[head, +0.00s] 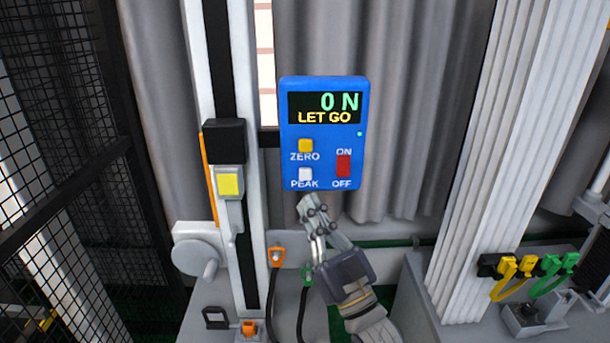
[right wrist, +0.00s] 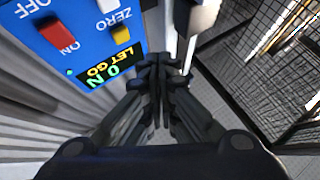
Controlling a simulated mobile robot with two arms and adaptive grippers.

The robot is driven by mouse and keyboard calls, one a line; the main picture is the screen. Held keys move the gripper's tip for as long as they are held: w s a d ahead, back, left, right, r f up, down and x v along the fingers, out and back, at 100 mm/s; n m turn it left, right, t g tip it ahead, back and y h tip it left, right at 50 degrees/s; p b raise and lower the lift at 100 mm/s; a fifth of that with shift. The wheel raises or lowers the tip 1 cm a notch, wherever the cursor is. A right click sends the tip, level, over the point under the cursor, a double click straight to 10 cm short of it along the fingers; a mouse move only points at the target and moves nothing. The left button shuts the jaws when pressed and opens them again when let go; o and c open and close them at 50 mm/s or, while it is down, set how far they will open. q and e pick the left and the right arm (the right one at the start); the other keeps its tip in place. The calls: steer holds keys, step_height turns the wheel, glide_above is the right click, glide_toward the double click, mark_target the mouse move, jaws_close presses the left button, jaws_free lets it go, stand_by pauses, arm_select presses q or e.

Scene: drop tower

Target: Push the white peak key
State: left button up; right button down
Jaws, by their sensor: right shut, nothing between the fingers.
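The box's display (head: 325,108) reads 0 N and LET GO. My right gripper (head: 308,203) is shut and empty, its fingertips just below the PEAK label in the head view. I cannot tell whether it touches the box. In the right wrist view the shut fingers (right wrist: 160,62) are beside the box, and the white key (right wrist: 108,5) shows at the top edge. My left gripper is not in view.
The yellow ZERO key (head: 306,145) is above the white key and the red ON/OFF switch (head: 343,166) is to its right. A pale column with a black block (head: 224,141) and yellow square stands left. A mesh fence (head: 60,120) is farther left.

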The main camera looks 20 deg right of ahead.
mark_target(305, 174)
steer(key=shift+w+d+b, duration=0.35)
steer(key=shift+w+d, duration=0.05)
steer(key=shift+w, duration=1)
steer(key=shift+w+d+b, duration=0.3)
steer(key=shift+w+d, duration=0.15)
steer(key=shift+w, duration=1)
steer(key=shift+w+d+b, duration=0.35)
steer(key=shift+w+d, duration=0.05)
steer(key=shift+w, duration=1)
steer(key=shift+w, duration=0.15)
steer(key=shift+w+d, duration=0.1)
steer(key=shift+w, duration=0.15)
steer(key=shift+w+d, duration=0.15)
steer(key=shift+w, duration=0.35)
steer(key=shift+s, duration=0.2)
steer(key=shift+s+a, duration=0.25)
steer(key=shift+s, duration=0.5)
